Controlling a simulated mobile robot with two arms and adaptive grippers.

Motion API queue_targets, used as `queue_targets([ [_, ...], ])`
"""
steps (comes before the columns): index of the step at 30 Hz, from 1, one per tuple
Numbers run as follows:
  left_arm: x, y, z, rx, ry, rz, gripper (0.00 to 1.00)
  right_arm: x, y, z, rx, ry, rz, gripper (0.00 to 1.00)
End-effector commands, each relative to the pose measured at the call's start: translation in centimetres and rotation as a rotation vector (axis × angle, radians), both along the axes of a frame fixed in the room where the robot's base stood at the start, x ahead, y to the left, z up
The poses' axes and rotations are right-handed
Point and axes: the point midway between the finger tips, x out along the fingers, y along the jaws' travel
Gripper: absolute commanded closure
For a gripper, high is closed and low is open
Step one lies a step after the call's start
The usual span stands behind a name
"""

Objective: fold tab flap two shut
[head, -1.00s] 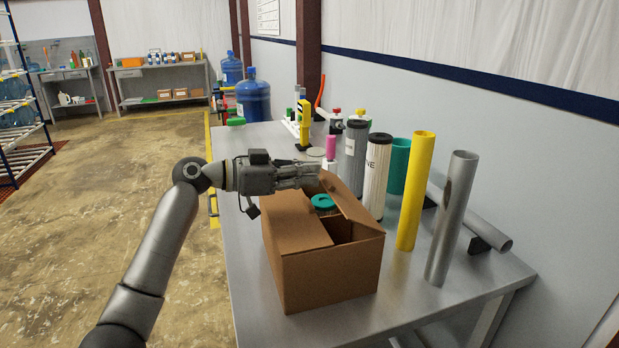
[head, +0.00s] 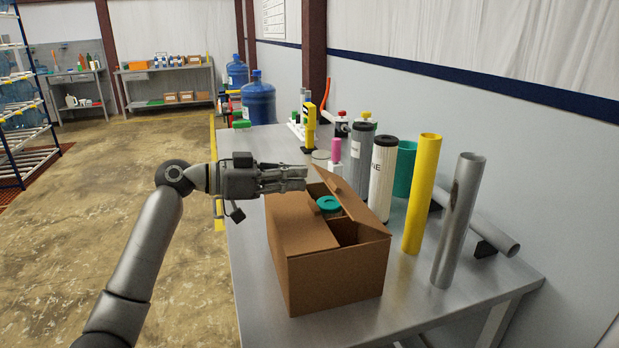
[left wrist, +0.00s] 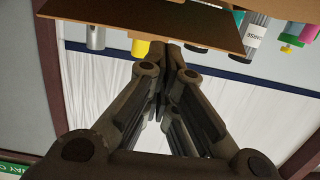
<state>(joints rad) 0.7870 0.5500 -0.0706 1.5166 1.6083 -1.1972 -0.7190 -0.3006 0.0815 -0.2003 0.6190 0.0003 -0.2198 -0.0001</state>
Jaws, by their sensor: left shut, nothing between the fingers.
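The brown cardboard box (head: 335,280) stands on the metal table. Its left flap (head: 298,225) lies inward over the left part of the opening. Its right flap (head: 358,210) is tilted up at a slant. A teal-topped item (head: 329,205) shows through the gap between them. I cannot tell which flap is flap two. My left gripper (head: 304,178) is shut and empty, above the far left edge of the box. In the left wrist view its fingertips (left wrist: 168,45) are together, close below a brown flap (left wrist: 140,28). My right gripper is not in view.
A yellow tube (head: 420,195), a grey tube (head: 458,222) and a white filter cartridge (head: 381,180) stand right of the box. A grey cartridge (head: 360,150) and a pink-topped bottle (head: 335,152) stand behind it. The table (head: 247,250) is bare on its left side.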

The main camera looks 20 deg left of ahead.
Motion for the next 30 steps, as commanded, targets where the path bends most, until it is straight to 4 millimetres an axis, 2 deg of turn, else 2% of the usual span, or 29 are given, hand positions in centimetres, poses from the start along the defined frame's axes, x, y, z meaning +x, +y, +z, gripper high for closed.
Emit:
queue_targets([
  [1, -0.7, 1.1, 0.1, 0.002, 0.001, 0.003, 1.0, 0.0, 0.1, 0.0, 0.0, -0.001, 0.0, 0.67],
  [6, -2.6, 4.0, 0.5, 0.002, 0.001, 0.002, 1.0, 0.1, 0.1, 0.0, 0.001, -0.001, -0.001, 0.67],
  [14, -4.3, 6.4, 1.1, 0.001, 0.0, 0.0, 1.0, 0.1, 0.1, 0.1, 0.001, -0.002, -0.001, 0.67],
  [17, -4.2, 5.9, 2.4, 0.008, 0.002, -0.004, 1.0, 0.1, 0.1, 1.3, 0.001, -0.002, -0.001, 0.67],
  [21, -3.2, 3.5, 5.1, 0.03, 0.016, -0.015, 1.0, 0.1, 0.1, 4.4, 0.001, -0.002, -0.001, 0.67],
  [24, -2.5, 1.7, 6.5, 0.048, 0.027, -0.02, 1.0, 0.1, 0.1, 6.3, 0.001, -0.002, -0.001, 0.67],
  [30, -1.6, -0.4, 7.4, 0.069, 0.045, -0.019, 1.0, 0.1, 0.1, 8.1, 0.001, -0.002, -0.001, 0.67],
])
